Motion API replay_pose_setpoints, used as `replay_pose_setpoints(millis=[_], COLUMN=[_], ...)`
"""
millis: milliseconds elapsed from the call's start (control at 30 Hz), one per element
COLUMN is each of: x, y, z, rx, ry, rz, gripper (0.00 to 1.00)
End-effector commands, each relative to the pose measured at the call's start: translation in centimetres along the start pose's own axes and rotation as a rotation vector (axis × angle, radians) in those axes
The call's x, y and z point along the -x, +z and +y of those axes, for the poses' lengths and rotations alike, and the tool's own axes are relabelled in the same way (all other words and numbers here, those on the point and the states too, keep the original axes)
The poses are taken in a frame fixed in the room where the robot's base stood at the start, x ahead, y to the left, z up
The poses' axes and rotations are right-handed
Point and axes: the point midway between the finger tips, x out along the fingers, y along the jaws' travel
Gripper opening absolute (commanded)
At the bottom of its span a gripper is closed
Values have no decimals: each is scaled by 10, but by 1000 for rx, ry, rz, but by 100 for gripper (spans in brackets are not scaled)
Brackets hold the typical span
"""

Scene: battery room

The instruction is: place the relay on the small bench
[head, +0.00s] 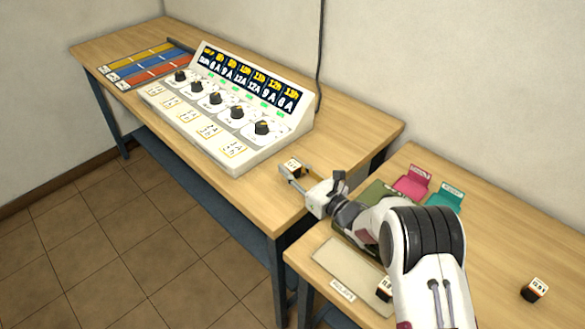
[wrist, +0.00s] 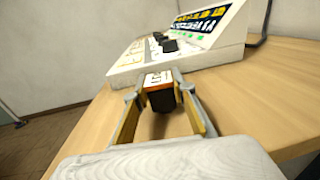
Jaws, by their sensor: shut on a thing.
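The relay (head: 292,166) is a small dark block with orange edging and a white labelled top. My gripper (head: 296,174) is shut on it, over the right end of the wooden bench (head: 352,127) that bears the control panel. In the wrist view the relay (wrist: 161,98) sits between the two fingertips of my gripper (wrist: 160,92), label up and roughly upright. I cannot tell whether its underside touches the wood. A second wooden bench (head: 490,235) stands at the right, with my arm across it. No label shows which bench is the small one.
The sloped control panel (head: 225,110) with several knobs stands just behind the relay. Coloured strips (head: 148,62) lie at the far left. A gap separates the benches.

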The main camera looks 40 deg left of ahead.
Motion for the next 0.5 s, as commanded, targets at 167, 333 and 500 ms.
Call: replay_pose_setpoints(millis=[167,333,500], x=[0,0,0], y=[1,-2,-4], z=[0,0,0], rx=[0,0,0], ry=[0,0,0], rz=[-1,-1,0], gripper=[0,0,33])
